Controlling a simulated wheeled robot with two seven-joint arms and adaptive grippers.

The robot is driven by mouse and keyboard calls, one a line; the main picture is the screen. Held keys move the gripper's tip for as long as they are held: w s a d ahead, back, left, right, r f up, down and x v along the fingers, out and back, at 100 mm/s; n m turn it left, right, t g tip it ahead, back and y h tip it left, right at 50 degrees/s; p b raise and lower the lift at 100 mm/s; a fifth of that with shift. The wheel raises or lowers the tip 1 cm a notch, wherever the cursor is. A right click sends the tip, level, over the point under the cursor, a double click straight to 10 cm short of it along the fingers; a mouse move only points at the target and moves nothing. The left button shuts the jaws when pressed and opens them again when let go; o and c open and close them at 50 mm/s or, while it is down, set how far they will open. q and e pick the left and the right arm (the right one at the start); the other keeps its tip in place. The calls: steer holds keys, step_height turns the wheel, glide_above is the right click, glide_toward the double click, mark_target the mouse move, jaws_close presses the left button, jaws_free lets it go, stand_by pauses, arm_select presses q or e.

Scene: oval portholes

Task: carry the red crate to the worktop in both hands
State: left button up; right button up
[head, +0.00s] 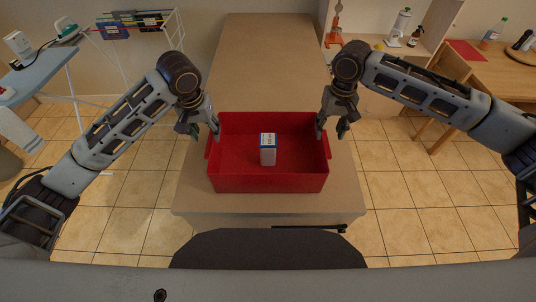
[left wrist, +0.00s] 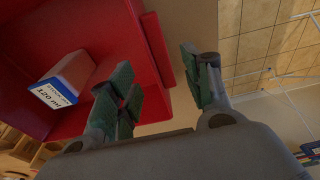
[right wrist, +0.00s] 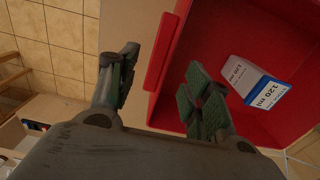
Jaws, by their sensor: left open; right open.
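The red crate (head: 235,183) stands upright near the front edge of a long brown table (head: 265,60). A small white and blue box (head: 268,153) stands inside it. My left gripper (head: 203,128) is open at the crate's left side. In the left wrist view, its fingers (left wrist: 160,88) lie either side of the crate's rim and handle, one over the inside, one outside. My right gripper (head: 335,122) is open at the right side. In the right wrist view, its fingers (right wrist: 158,88) straddle the other rim the same way. I cannot tell whether any finger touches the crate.
A wooden desk (head: 480,75) with a bottle (head: 493,33) stands at the right. A white drying rack (head: 150,30) and an ironing board (head: 40,70) are at the left. The long table is bare behind the crate.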

mark_target(211, 142)
arm_select(q)
steer(key=shift+w+f, duration=0.15)
steer(key=shift+f, duration=1)
steer(key=shift+w+f, duration=0.2)
steer(key=shift+f, duration=0.9)
steer(key=shift+w+f, duration=0.15)
steer(key=shift+f, duration=1)
arm_select(e)
steer(key=shift+f, duration=3.45)
arm_select(q)
jaws_close()
arm_select(e)
jaws_close()
